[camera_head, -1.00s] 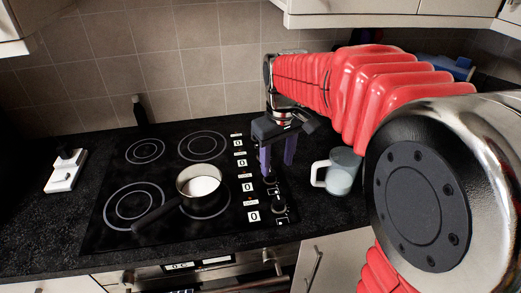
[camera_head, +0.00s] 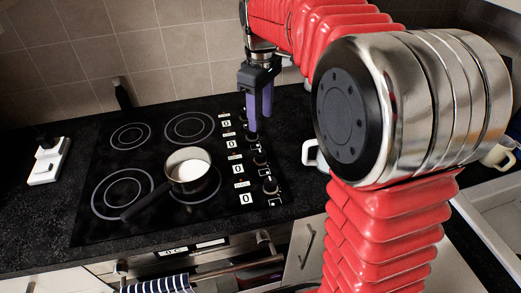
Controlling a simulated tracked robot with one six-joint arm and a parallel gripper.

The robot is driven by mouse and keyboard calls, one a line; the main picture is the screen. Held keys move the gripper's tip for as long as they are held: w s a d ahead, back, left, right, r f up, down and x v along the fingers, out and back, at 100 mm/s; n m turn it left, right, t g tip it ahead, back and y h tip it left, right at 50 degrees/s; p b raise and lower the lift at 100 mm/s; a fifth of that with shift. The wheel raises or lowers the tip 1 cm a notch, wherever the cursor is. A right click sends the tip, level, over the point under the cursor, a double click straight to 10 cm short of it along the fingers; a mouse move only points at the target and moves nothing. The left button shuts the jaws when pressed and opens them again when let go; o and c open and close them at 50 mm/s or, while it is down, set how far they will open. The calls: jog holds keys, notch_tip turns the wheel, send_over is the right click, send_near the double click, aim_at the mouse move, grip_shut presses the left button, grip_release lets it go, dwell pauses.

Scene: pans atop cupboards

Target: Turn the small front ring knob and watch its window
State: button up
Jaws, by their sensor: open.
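The black hob (camera_head: 88,228) has a column of knobs along its right side. The front knob (camera_head: 270,186), a middle knob (camera_head: 259,161) and a farther knob (camera_head: 251,138) show; one farther back is partly hidden by my gripper. White windows stand left of the knobs; the front window (camera_head: 246,198) reads 0, as do the others. The front right ring (camera_head: 207,205) is partly under a pan. I cannot tell which knob serves which ring. My gripper (camera_head: 260,122) is open and empty, its purple fingers pointing down near the farther knobs; contact is unclear.
A pan (camera_head: 188,165) with white contents stands on the hob, handle toward front left. A white mug (camera_head: 310,152) is right of the hob, mostly hidden by my arm. A white switch box (camera_head: 48,162) lies left. A striped towel (camera_head: 158,285) hangs below the counter.

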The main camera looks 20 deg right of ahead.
aim_at(261, 153)
notch_tip(261, 153, down, 14)
jog(key=shift+r, duration=0.1)
dwell(0.7)
jog(key=shift+c, duration=0.2)
jog(key=c, duration=1)
jog(key=shift+m, duration=0.4)
jog(key=m, duration=0.9)
